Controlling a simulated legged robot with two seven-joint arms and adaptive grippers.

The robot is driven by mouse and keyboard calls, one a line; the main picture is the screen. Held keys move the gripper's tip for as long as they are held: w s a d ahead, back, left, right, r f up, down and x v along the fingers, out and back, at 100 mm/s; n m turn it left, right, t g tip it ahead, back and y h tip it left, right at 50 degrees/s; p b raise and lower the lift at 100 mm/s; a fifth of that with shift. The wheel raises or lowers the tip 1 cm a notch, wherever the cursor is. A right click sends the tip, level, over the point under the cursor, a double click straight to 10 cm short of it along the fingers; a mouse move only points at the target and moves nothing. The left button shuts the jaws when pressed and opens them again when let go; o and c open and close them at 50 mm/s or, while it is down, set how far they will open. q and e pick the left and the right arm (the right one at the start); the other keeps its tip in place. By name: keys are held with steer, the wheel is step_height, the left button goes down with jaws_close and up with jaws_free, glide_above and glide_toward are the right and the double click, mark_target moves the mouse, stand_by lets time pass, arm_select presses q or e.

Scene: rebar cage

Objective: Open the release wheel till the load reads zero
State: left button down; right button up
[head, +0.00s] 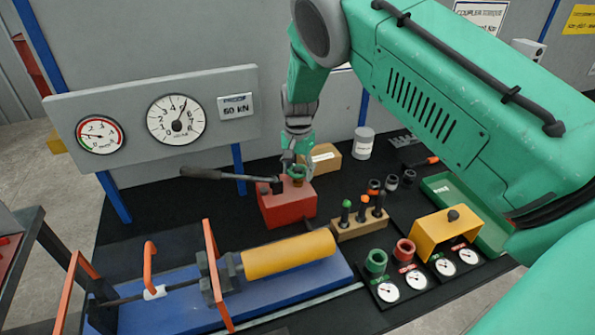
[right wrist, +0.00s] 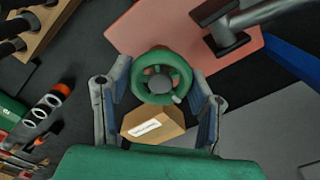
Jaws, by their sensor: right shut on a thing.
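The green release wheel (head: 298,172) sits on top of the red pump block (head: 288,205). In the right wrist view the wheel (right wrist: 160,76) shows as a green ring with spokes and a small pale knob, between the two fingers. My right gripper (head: 292,160) comes down over the wheel and is shut on it. In the right wrist view its fingers (right wrist: 160,88) stand on either side of the rim. The large white dial (head: 177,120) on the panel has its needle a little right of straight up. A smaller dial (head: 100,134) has a red and green band. My left gripper is not in view.
A black pump lever (head: 215,175) reaches left from the block. In front lie a yellow cylinder (head: 290,255) on a blue bed and a wooden tool block (head: 360,224). A cardboard box (head: 325,157) and white jar (head: 363,143) stand behind. Small gauges (head: 445,267) lie right.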

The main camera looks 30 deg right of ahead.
steer(key=n, duration=0.4)
steer(key=shift+w+r, duration=0.1)
steer(key=shift+w, duration=0.05)
steer(key=n+b, duration=0.1)
steer(key=n, duration=0.8)
steer(key=shift+w+n, duration=0.1)
steer(key=shift+n, duration=0.2)
steer(key=n, duration=0.4)
steer(key=shift+r, duration=0.1)
steer(key=n, duration=0.8)
steer(key=shift+n+b, duration=0.3)
steer(key=n, duration=0.4)
steer(key=shift+n, duration=2.1)
